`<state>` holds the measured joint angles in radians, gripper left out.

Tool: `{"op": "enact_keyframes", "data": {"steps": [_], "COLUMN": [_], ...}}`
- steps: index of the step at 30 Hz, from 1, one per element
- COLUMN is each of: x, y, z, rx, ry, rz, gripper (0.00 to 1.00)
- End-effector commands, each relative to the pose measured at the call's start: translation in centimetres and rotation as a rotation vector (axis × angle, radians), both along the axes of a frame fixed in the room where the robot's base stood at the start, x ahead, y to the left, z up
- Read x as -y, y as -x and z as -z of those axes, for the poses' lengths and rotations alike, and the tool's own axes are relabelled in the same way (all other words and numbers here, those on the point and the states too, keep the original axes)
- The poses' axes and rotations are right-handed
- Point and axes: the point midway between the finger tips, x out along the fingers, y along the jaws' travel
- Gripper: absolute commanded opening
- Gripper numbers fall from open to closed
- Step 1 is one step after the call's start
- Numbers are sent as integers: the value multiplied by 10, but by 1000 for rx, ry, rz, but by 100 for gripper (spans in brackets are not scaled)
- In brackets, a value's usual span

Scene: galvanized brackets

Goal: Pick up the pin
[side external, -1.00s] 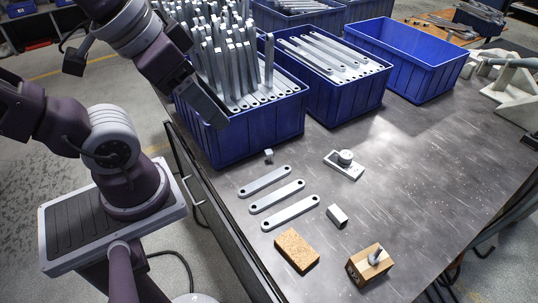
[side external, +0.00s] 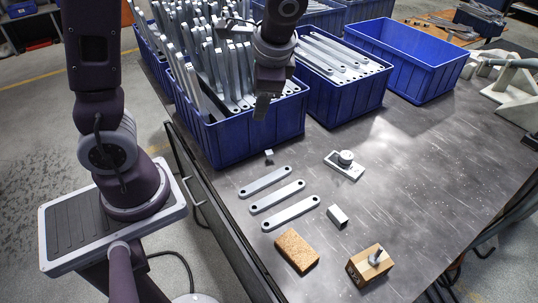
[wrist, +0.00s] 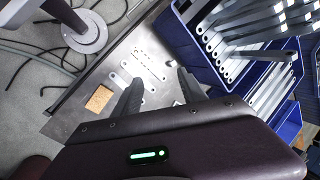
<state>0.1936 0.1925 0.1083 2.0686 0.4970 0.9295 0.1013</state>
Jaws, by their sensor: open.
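A short grey metal pin (side external: 376,255) stands up from a wooden block (side external: 369,268) near the front of the bench in the side view. It leans slightly. I cannot make out the pin in the wrist view. My gripper (side external: 262,107) is high, in front of the blue bin of upright brackets, well behind and left of the pin. In the wrist view its two dark fingers are apart (wrist: 158,76), with bench surface between them and nothing held.
Three flat brackets (side external: 277,197) lie in a row on the bench (side external: 420,170). Nearby are a cork pad (side external: 297,250), a small metal block (side external: 337,216), a plate with a round knob (side external: 344,163) and a small cube (side external: 269,156). Blue bins (side external: 410,65) line the back.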

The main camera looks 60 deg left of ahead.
Motion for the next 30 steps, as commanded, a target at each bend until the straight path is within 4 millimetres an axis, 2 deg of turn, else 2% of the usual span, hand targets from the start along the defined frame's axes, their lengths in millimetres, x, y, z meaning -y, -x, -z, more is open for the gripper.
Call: {"op": "enact_keyframes", "data": {"steps": [1, 3, 5, 6, 9, 12, 15, 18, 23, 30], "x": [-7, -19, -28, -35, -50, -62, -70, -75, -90, -130], "y": [-18, -42, -60, -70, -89, -99, -102, -103, -105, -109], "z": [27, 64, 99, 123, 186, 240, 278, 297, 307, 326], "rx": [-86, -194, -286, -347, -495, -616, -698, -739, -751, -750], "ry": [-79, -195, -296, -364, -530, -667, -761, -808, -820, -817], "rz": [70, 184, 286, 359, 553, 731, 861, 931, 947, 944], "gripper": [49, 49, 49, 49, 49, 49, 49, 49, 49, 49]}}
